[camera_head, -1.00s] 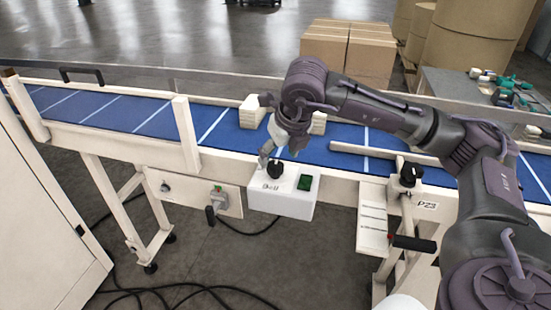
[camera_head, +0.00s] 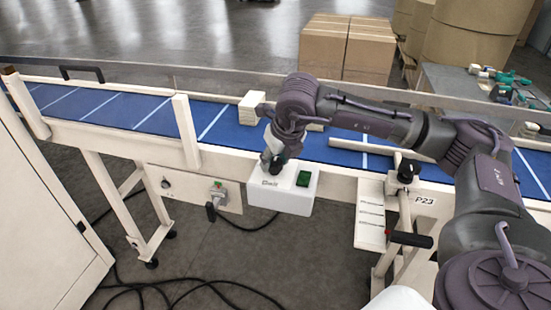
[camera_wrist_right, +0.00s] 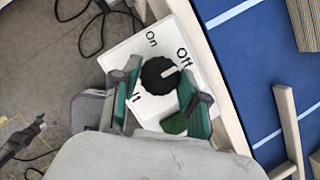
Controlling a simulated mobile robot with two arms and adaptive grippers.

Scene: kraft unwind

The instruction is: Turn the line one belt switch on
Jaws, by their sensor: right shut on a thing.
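The line one belt switch is a black round knob (camera_wrist_right: 158,76) on a white box (camera_head: 283,198) mounted at the near side of the blue conveyor. In the right wrist view the box face reads "On" and "Off" beside the knob, with another label partly covered. The knob's pale mark points towards "Off". My right gripper (camera_head: 272,162) is down at the box. Its green-padded fingers, seen in the right wrist view (camera_wrist_right: 157,94), are shut on the knob, one on each side. In the head view the gripper partly hides the knob.
A green button (camera_head: 304,179) sits on the box, right of the knob. A grey switch with a green part (camera_head: 218,193) is on a panel to the left. A black-handled lever (camera_head: 410,239) is at right. Pale blocks (camera_head: 249,108) lie on the belt (camera_head: 150,112).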

